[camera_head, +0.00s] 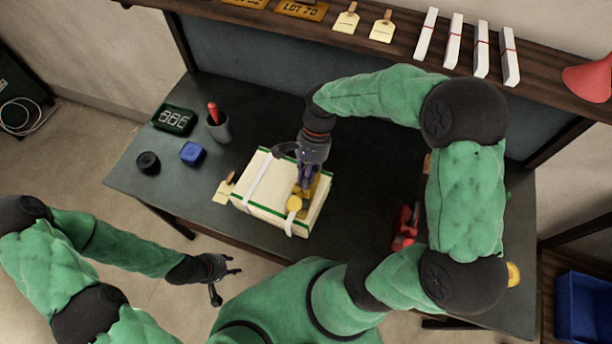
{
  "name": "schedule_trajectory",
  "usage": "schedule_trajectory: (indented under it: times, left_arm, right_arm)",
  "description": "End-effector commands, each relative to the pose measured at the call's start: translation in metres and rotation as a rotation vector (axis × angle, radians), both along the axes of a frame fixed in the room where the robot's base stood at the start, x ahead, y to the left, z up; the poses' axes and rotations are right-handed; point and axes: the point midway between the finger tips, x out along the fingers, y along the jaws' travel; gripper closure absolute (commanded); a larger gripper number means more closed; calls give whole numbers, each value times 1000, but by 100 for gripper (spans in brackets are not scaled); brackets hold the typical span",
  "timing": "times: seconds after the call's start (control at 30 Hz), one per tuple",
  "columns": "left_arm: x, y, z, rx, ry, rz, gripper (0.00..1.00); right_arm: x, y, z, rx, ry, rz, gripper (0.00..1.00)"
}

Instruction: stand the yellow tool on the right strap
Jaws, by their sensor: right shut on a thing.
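A cream parcel (270,190) with green edges lies on the dark table. Its left strap (262,176) is white and bare. The right strap (288,227) shows at the parcel's near edge; the rest is hidden behind the tool and gripper. My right gripper (304,186) points down over the parcel's right part, shut on the yellow tool (294,203). The tool's round yellow end is over the right strap; I cannot tell whether it touches. My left gripper (226,281) is empty off the table's front edge, fingers apart.
A cup with a red item (217,125), a blue block (192,153), a black roll (148,162) and a digital display (173,120) stand on the left of the table. A red tool (404,228) lies on the right. A shelf (385,62) runs along the back.

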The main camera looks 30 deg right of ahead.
Motion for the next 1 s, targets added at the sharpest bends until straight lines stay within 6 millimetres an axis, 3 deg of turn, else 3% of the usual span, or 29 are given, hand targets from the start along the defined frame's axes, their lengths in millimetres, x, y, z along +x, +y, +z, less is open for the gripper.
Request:
schedule_trajectory:
  times: [0.27, 0.3, 0.37, 0.77, 1.0]
  left_arm:
    - [0, 0, 0, 0, 0, 0, 60]
    - [0, 0, 0, 0, 0, 0, 60]
    - [0, 0, 0, 0, 0, 0, 60]
    - [0, 0, 1, 0, 0, 0, 60]
    - [0, 0, 11, 0, 0, 0, 60]
  right_arm:
    - [1, 0, -1, 0, -3, -2, 100]
    - [0, 0, -1, -1, -1, -1, 69]
    - [0, 0, -1, 0, -1, -1, 57]
    - [1, -1, 3, 0, -2, -2, 57]
    - [10, -12, 37, -1, -4, -2, 57]
